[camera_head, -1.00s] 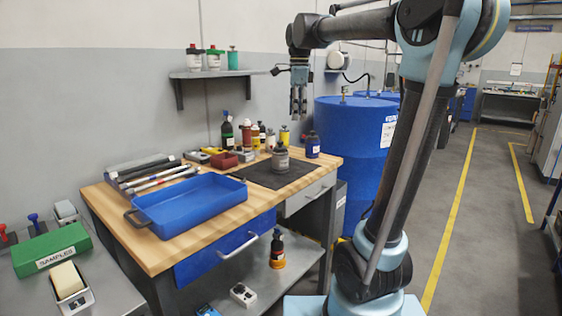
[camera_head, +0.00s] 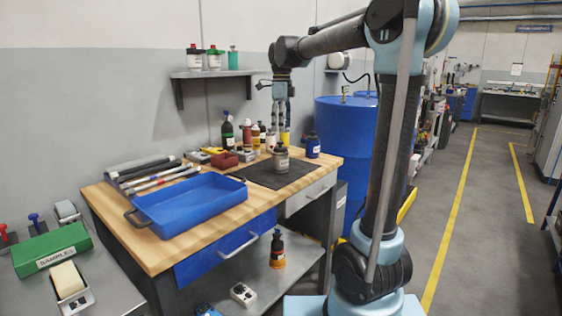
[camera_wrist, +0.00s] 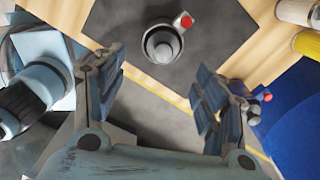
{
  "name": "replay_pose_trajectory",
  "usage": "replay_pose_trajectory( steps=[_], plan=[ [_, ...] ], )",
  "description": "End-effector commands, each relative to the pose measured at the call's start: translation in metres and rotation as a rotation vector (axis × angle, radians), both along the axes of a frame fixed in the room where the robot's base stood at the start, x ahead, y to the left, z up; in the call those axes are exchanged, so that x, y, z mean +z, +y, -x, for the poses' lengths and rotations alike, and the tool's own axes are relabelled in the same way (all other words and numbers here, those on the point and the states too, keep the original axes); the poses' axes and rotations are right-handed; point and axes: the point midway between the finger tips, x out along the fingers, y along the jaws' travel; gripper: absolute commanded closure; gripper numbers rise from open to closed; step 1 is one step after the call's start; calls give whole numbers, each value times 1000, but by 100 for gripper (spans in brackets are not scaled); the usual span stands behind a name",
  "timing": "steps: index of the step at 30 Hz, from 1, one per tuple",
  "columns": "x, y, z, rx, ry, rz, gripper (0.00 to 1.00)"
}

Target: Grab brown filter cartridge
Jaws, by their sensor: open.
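No object is plainly recognisable as a brown filter cartridge. A reddish-brown cylinder (camera_head: 246,135) stands in the cluster at the back of the bench, but I cannot tell if it is the cartridge. My gripper (camera_head: 281,128) points down above the back of the bench, open and empty. In the wrist view its two fingers (camera_wrist: 158,78) are spread wide. A grey canister (camera_head: 281,161) stands on the dark mat (camera_head: 258,177). In the wrist view the canister (camera_wrist: 161,45) lies beyond the fingertips, with a small red-tipped part at its side.
The wooden bench also holds a blue tray (camera_head: 190,207), a dark bottle (camera_head: 228,134), a red box (camera_head: 223,159) and a blue bottle (camera_head: 313,148). A blue drum (camera_head: 347,135) stands close at the right. A wall shelf (camera_head: 215,73) is at upper left.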

Motion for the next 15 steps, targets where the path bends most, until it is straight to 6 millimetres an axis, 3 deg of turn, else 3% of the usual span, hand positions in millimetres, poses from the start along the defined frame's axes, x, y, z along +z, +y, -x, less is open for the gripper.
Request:
replay_pose_trajectory(
  steps=[3,11,15],
  plan=[
    [-17,0,0,0,0,0,35],
    [-33,0,-1,0,0,0,35],
    [-50,3,-4,1,0,0,35]
  ],
)
